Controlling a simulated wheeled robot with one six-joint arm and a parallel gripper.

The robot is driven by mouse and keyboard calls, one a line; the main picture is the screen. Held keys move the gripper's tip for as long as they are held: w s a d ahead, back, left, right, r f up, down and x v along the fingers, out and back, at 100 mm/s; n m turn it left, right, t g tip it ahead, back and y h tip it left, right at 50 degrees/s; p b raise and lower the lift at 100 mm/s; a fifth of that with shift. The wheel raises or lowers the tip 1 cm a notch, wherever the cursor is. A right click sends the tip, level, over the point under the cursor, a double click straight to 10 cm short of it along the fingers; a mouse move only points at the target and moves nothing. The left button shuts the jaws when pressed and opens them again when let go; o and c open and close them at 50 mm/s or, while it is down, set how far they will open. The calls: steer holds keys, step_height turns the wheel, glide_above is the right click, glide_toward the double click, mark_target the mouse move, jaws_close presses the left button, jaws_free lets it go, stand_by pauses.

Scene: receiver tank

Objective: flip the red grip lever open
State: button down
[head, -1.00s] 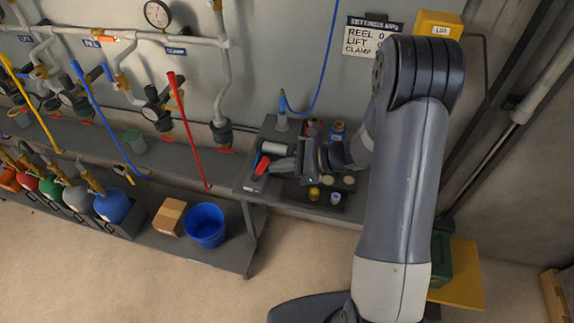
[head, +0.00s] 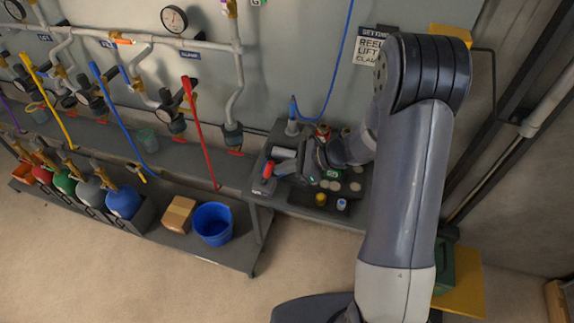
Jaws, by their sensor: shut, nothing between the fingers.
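A small red grip (head: 268,171) with a blue end stands near the left end of the dark bench (head: 262,190). My gripper (head: 279,170) points left, just right of this red grip. Its fingers look shut and empty; whether they touch the grip is too small to tell. The grip's base is partly hidden.
A grey cylinder (head: 284,153) lies behind my gripper. A blue-tipped upright tool (head: 292,122) stands at the back of the bench. Yellow-topped (head: 320,198) and white-blue (head: 341,205) small items sit in front. A blue bucket (head: 212,225) is on the lower shelf.

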steer(key=shift+w+a+r+g+h+p, duration=0.15)
steer(key=shift+w+a+r+h+p, duration=0.25)
steer(key=shift+a, duration=0.5)
steer(key=shift+w+a+r+g+h+p, duration=0.1)
steer(key=shift+w+a+r+h+p, duration=0.25)
steer(key=shift+a, duration=0.6)
steer(key=shift+w+a+r+g+h+p, duration=0.2)
steer(key=shift+a+h, duration=0.25)
steer(key=shift+a, duration=0.45)
steer(key=shift+w+a+r, duration=0.1)
steer(key=shift+a, duration=0.1)
steer(key=shift+w+a+r, duration=0.1)
steer(key=shift+r, duration=0.05)
steer(key=shift+d+r+p, duration=0.3)
steer(key=shift+d+r, duration=0.05)
steer(key=shift+d, duration=0.1)
steer(key=d+r, duration=0.6)
steer(key=r, duration=0.4)
steer(key=shift+s+d, duration=0.3)
steer(key=shift+s, duration=0.15)
